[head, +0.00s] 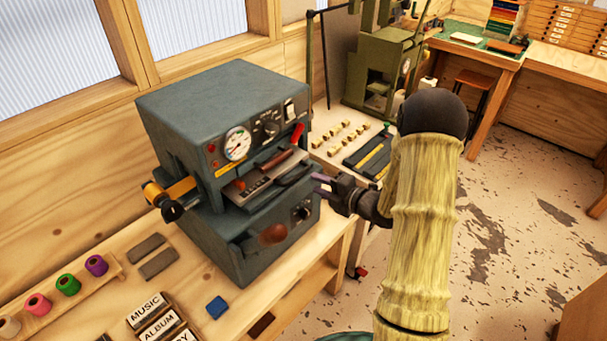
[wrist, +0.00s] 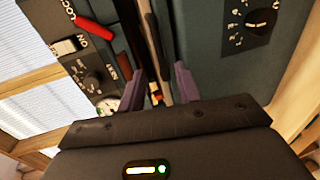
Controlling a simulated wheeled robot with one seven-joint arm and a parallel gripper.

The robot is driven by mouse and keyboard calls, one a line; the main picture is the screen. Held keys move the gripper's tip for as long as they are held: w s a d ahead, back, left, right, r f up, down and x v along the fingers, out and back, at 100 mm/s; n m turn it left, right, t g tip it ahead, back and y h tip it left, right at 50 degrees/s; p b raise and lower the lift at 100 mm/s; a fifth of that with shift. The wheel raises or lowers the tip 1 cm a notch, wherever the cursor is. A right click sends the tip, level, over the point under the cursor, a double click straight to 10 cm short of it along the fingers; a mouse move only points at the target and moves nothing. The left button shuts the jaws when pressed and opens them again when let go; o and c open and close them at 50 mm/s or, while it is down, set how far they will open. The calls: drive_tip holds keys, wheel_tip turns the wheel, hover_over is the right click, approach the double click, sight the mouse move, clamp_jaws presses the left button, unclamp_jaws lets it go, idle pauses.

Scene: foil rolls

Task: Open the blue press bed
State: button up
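The blue-grey press (head: 222,105) stands on the wooden bench, with a dial gauge, knobs and a red lever on its front. Its bed (head: 262,182) is a flat tray in the slot between the upper and lower housing, with a dark lip at its right end. My gripper (head: 319,186) is just right of that lip, pointing at the press. In the wrist view my gripper (wrist: 158,84) has its two purple fingers apart, one on each side of the bed's edge (wrist: 156,45). I cannot tell whether they touch it.
A brown-knobbed handle (head: 273,233) juts from the lower front of the press. A yellow-and-black part (head: 170,195) sticks out at its left. Coloured spools (head: 67,285), lettered blocks (head: 158,325) and a blue block (head: 217,307) lie on the bench. A green machine (head: 385,70) stands behind.

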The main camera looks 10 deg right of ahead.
sight(299, 176)
drive_tip(key=p+x, duration=0.1)
drive_tip(key=x, duration=0.5)
drive_tip(key=shift+w+a+p, duration=0.2)
drive_tip(key=shift+w+p, duration=0.1)
drive_tip(key=shift+p, duration=0.1)
drive_tip(key=shift+c, duration=0.2)
clamp_jaws()
